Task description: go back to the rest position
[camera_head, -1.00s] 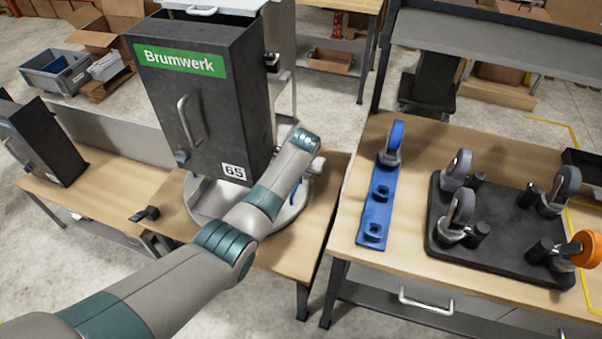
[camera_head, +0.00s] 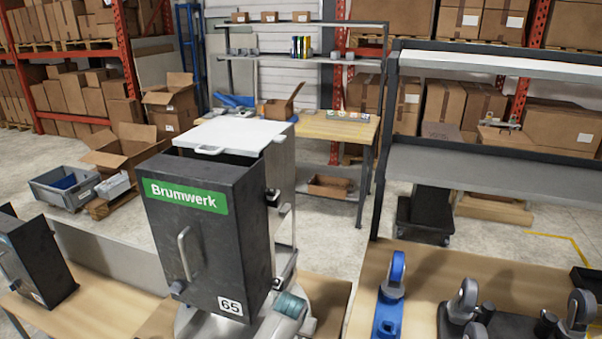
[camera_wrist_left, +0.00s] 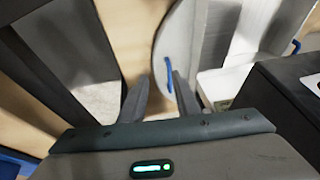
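Beyond the fingers are a wooden tabletop (camera_wrist_left: 125,35) and the pale curved edge of a round base (camera_wrist_left: 172,40) with a blue handle (camera_wrist_left: 168,73). My right gripper is in neither view.
A second dark dispenser (camera_head: 40,260) stands at the left. On the right table are a blue caster strip (camera_head: 387,318) and a black plate with several casters (camera_head: 510,325). A grey shelf (camera_head: 480,170) rises behind it. Open floor (camera_head: 335,245) lies behind the tables.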

